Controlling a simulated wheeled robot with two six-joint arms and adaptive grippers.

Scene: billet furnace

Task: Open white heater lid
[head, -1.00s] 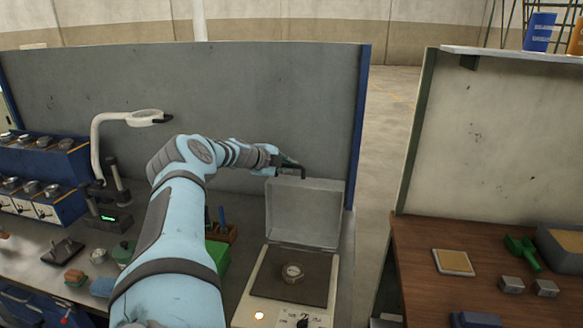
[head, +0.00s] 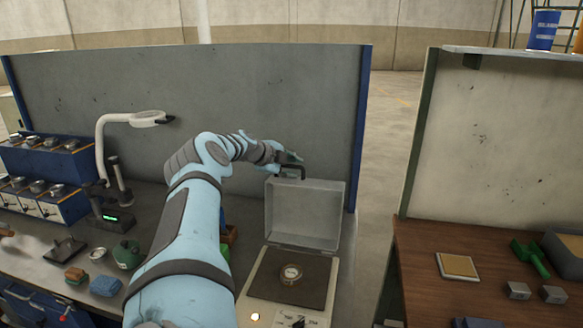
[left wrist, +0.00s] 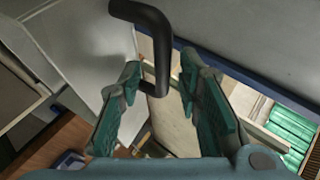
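The white heater (head: 246,300) stands on the bench with its lid (head: 303,212) raised about upright at its back edge. A dark bar handle (head: 302,171) sticks out at the lid's top; it also shows as a thick black bent bar in the left wrist view (left wrist: 145,15). My left gripper (head: 290,157) is at this handle. In the left wrist view its two green fingers (left wrist: 160,70) are spread apart, with the handle between and beyond them. I cannot tell whether either finger touches it. My right gripper is not in view.
A small round metal piece (head: 291,274) lies on the heater's dark plate (head: 265,280). A grey back panel (head: 250,90) rises behind the bench. A ring lamp (head: 148,118) stands left of my arm. A brown table (head: 425,270) is at right, across a gap.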

